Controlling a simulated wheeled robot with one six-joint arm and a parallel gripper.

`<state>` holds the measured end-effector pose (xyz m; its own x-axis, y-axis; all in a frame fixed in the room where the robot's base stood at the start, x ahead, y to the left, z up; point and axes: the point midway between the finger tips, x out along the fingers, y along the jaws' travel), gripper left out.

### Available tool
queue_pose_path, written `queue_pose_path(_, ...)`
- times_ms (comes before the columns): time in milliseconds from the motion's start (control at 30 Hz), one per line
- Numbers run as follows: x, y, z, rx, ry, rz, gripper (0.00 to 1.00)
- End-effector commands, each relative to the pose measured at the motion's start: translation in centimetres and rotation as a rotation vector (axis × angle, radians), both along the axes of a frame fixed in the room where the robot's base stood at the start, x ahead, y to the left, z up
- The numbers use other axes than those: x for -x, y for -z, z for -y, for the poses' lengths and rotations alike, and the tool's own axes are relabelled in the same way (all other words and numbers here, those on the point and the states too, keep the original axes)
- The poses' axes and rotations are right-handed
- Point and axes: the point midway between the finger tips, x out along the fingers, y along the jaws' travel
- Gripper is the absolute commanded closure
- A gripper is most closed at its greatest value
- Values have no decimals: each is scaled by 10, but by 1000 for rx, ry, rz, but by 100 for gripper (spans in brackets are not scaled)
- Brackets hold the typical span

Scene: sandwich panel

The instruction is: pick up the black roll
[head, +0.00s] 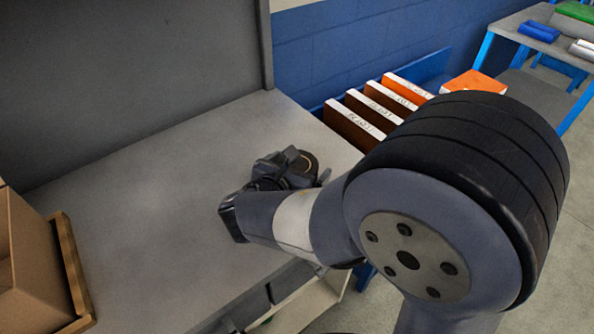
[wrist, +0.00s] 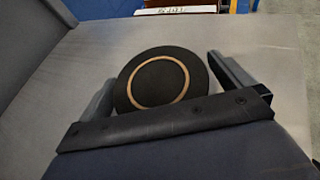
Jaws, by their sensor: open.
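The black roll (wrist: 158,78) shows in the wrist view as a dark disc with a tan ring on its face. It lies between the two fingers of my gripper (wrist: 165,85), which are spread apart with a gap on each side. In the head view the roll (head: 309,163) is partly hidden behind my gripper (head: 290,168), near the right edge of the grey worktop (head: 150,190). I cannot tell whether any finger touches the roll.
A cardboard box (head: 20,250) stands on a wooden tray (head: 72,270) at the left of the worktop. A grey panel (head: 120,70) rises at the back. Several orange-and-white binders (head: 375,108) stand beyond the right edge. The worktop's middle is clear.

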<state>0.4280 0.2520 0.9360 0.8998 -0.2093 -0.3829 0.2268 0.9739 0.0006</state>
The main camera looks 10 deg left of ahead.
Motion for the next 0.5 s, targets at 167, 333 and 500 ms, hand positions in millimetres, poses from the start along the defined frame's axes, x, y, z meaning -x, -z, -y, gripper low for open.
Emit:
queue_pose_path(167,0,0,0,0,0,0,9)
queue_pose_path(333,0,0,0,0,0,0,23)
queue_pose_path(500,0,0,0,0,0,0,37)
